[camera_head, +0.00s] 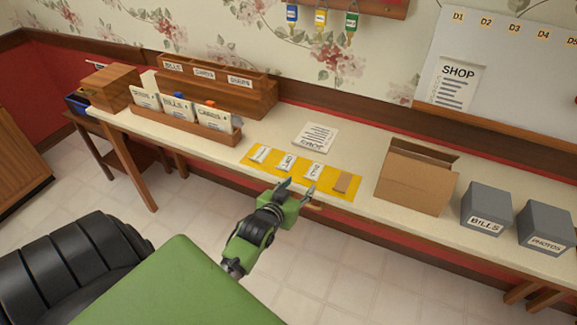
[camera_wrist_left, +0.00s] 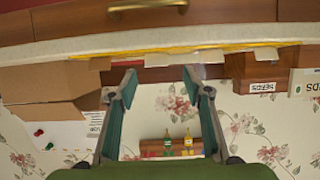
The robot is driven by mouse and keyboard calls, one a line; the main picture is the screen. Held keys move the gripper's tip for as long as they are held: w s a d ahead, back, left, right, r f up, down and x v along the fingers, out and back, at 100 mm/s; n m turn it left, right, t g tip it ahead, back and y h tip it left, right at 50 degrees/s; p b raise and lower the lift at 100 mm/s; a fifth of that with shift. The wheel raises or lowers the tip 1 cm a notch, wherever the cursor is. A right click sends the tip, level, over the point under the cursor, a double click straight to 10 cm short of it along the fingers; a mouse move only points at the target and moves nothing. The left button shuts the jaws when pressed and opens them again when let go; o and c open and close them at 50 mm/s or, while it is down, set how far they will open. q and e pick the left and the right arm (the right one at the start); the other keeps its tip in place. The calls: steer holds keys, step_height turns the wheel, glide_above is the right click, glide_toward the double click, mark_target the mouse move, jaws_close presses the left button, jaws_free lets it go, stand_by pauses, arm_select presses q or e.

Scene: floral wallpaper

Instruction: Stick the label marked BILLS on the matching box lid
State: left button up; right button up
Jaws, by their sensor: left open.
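A yellow mat (camera_head: 327,191) lies at the table's front edge with several small labels on it. Three are white: one at left (camera_head: 259,154), one in the middle (camera_head: 287,161) and one at right (camera_head: 313,171); their print is too small to read surely. A brown piece (camera_head: 342,183) lies at the mat's right end. A grey lidded box (camera_head: 479,205) reads BILLS on its front. My left gripper (camera_head: 297,187) is open and empty, just in front of the mat's edge; its spread fingers also show in the left wrist view (camera_wrist_left: 160,78). My right gripper is not in view.
A grey PHOTOS box (camera_head: 546,222) stands right of the BILLS box. An open cardboard box (camera_head: 414,183) stands between them and the mat. A printed sheet (camera_head: 316,137) lies behind the mat. Wooden organisers (camera_head: 235,97) with cards fill the left side. Bare tabletop shows around the sheet.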

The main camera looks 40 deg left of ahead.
arm_select(q)
steer(key=v, duration=0.8)
steer(key=s+d+f+m+g+h, duration=0.1)
steer(key=s+d+f+g, duration=0.2)
steer(key=f, duration=0.8)
steer(key=s+d+f+g+h, duration=0.1)
steer(key=s+d+f, duration=0.3)
steer(key=f, duration=0.7)
steer(key=s+d+f+m+g+h, duration=0.1)
steer(key=s+d+f+g, duration=0.2)
steer(key=f, duration=0.8)
steer(key=s+f+m+g, duration=0.1)
steer(key=s+f, duration=0.4)
steer(key=s, duration=0.4)
steer(key=s+d+f+m+g, duration=0.1)
steer(key=s+f, duration=0.4)
steer(key=s, duration=0.5)
steer(key=s+f+m+g, duration=0.1)
steer(key=s+f+g, duration=0.2)
steer(key=s, duration=0.6)
step_height(320, 180, down, 3)
steer(key=shift+s+d+r, duration=0.25)
steer(key=shift+s, duration=0.15)
steer(key=shift+o, duration=0.6)
